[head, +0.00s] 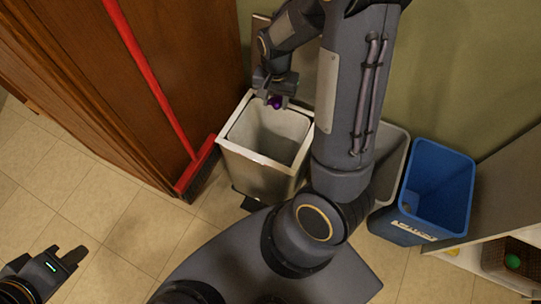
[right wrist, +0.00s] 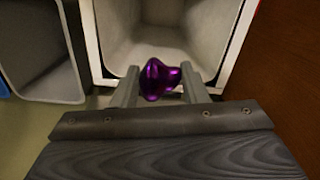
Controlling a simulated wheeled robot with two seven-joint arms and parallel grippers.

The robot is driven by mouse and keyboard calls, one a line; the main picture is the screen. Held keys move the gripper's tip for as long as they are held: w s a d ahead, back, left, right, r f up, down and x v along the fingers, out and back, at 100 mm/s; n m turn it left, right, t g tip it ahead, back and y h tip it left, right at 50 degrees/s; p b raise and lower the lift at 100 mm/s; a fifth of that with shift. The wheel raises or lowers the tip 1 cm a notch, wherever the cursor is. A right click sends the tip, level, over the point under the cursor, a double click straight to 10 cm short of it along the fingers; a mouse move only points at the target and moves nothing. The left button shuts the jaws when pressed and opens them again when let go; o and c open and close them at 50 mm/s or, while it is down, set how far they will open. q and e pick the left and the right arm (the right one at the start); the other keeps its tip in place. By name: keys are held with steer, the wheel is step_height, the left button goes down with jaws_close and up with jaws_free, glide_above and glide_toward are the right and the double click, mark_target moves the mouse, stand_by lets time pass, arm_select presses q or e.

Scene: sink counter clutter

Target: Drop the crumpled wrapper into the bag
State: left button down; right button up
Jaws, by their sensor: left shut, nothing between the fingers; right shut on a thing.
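The crumpled wrapper (head: 276,102) is small, shiny and purple. My right gripper (head: 274,99) is shut on it, and it shows clearly between the two fingers in the right wrist view (right wrist: 157,79). The gripper holds it at the far rim of a white-rimmed square bin (head: 236,154), over the opening. The bin's inside is pale grey and looks empty; I cannot tell whether a bag lines it. The bin also shows beyond the fingers in the right wrist view (right wrist: 160,48). My left gripper (head: 76,256) is shut and empty at the lower left, above the floor.
A grey bin (head: 397,145), partly behind my right arm, and a blue bin (head: 435,190) stand to the right. A red broom (head: 165,110) leans by the brown wooden panel (head: 75,60) at left. A shelf (head: 480,265) is at lower right. Tiled floor (head: 120,215) is clear at left.

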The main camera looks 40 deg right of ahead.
step_height(320, 180, down, 5)
steer(key=b, duration=0.4)
steer(key=o, duration=1)
steer(key=shift+o, duration=0.2)
step_height(320, 180, up, 8)
steer(key=p, duration=0.3)
steer(key=shift+f, duration=0.1)
